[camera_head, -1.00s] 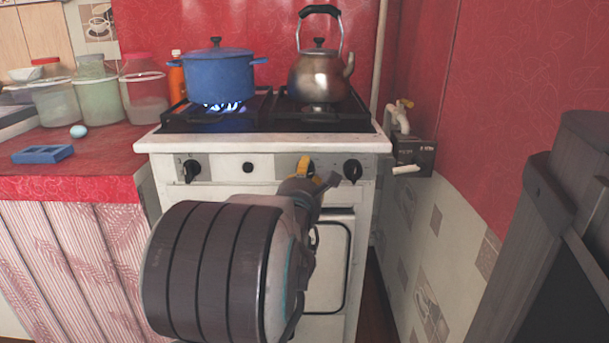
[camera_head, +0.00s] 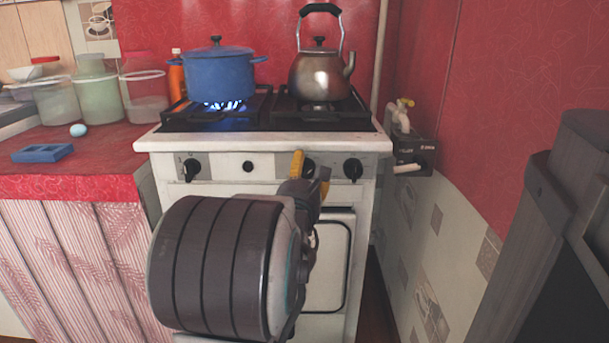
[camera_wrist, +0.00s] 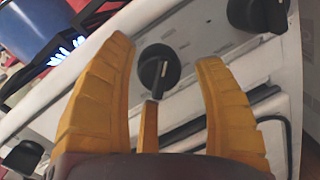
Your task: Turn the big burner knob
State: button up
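The white stove front carries a black left knob (camera_head: 191,169), a small round black button (camera_head: 247,166), a middle knob (camera_head: 308,168) and a right knob (camera_head: 352,170). Which one is the big burner knob cannot be read from a label. My gripper (camera_head: 311,172) is in front of the middle knob. In the wrist view my open gripper (camera_wrist: 165,52) has its yellow fingers on either side of a black round knob (camera_wrist: 158,71) with a white line. I see no clear contact. The right knob also shows in the wrist view (camera_wrist: 258,13).
A blue pot (camera_head: 218,74) stands over a lit flame on the left burner. A metal kettle (camera_head: 319,73) stands on the right burner. The oven handle (camera_head: 333,225) is below the knobs, partly behind my arm.

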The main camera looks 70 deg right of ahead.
aim_at(304, 172)
jog(key=shift+r, duration=0.1)
jog(key=shift+r, duration=4.95)
